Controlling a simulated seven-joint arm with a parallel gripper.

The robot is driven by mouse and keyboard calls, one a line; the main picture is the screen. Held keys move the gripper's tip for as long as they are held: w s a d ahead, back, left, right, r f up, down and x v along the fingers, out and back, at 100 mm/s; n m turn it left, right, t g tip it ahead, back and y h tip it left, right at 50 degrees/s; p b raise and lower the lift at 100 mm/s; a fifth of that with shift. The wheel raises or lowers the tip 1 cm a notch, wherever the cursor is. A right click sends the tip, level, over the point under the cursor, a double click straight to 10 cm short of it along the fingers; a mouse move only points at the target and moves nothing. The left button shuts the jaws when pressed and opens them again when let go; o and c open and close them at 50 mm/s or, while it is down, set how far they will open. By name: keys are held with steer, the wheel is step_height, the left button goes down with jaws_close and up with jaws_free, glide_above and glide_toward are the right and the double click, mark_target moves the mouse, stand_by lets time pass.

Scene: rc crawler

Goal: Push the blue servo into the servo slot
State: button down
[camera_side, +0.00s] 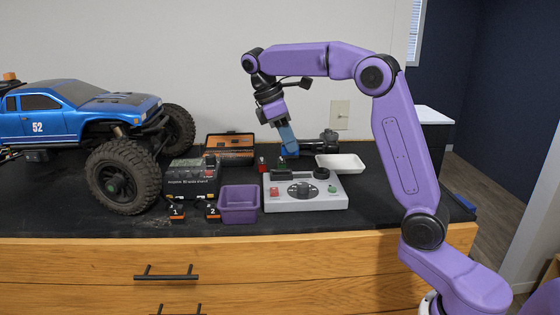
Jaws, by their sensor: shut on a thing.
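My gripper (289,149) points down above the back left part of a grey console (321,203). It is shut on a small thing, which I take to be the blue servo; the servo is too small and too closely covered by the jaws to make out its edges. Below the jaws, a dark block with a green top (281,163) stands on the console. The servo slot cannot be made out clearly, and I cannot tell whether the servo touches the block.
A purple bin (239,204) and a dark labelled box (191,178) stand left of the console. A white tray (341,163) is behind it at right. An open orange-trimmed case (230,143) is at the back. The blue crawler (70,118) fills the left.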

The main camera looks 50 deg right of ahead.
mark_target(282, 147)
steer(key=w+f, duration=0.2)
steer(key=f, duration=0.1)
steer(key=shift+w+d, duration=0.15)
steer(key=shift+w, duration=0.1)
steer(key=shift+w+f, duration=0.15)
steer(key=shift+f, duration=0.8)
steer(key=shift+w+f, duration=0.15)
steer(key=shift+f, duration=0.8)
steer(key=shift+f, duration=0.15)
steer(key=c, duration=1)
jaws_free()
steer(key=shift+f, duration=0.1)
